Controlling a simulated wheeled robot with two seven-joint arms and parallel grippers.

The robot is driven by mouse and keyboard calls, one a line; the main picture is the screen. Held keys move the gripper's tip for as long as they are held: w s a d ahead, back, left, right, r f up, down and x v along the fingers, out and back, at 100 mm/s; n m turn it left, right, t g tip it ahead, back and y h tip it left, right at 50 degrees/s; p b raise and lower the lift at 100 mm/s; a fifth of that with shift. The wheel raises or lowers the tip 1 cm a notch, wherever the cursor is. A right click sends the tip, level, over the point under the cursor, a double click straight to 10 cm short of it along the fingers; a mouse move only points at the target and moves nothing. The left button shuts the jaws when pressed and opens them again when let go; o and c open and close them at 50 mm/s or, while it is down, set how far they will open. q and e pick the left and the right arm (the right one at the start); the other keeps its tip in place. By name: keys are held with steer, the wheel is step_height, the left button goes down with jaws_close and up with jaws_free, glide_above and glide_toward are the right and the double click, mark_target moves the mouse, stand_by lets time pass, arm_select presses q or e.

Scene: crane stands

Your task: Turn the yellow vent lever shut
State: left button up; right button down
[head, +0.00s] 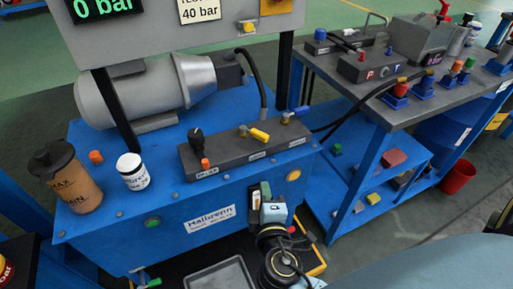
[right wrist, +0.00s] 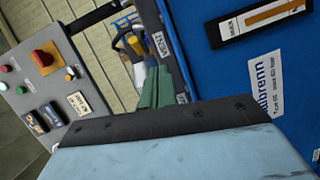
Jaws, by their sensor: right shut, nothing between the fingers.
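The yellow vent lever (head: 259,135) sits on the dark valve block (head: 225,157) on top of the blue power unit. It points to the right and slightly down in the head view. In the right wrist view the yellow lever (right wrist: 136,43) shows just beyond the fingertips, beside a white label. My right gripper (head: 265,188) is in front of the unit's front face, below the lever and apart from it. Its green fingers (right wrist: 154,88) are shut and empty. My left gripper is in neither view.
A black knob (head: 196,136) stands at the block's left end. A black hose (head: 262,80) rises behind the lever. A brown oil container (head: 75,180) and a white jar (head: 133,172) stand on the left. The gauge panel (head: 170,30) overhangs the back.

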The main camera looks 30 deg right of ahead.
step_height(320, 180, up, 2)
steer(key=a+r+n+t, duration=0.1)
steer(key=a+n+t, duration=0.1)
glide_toward(254, 135)
steer(key=w+a, duration=0.1)
steer(key=w, duration=0.2)
steer(key=shift+a+r+y, duration=0.15)
steer(key=shift+a+y, duration=0.15)
steer(key=shift+a, duration=0.1)
steer(key=w+d, duration=0.2)
steer(key=d, duration=0.1)
steer(key=shift+w+d, duration=0.2)
steer(key=shift+d, duration=0.25)
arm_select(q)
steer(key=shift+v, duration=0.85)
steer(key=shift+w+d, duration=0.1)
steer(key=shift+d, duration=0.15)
arm_select(e)
steer(key=shift+n, duration=0.3)
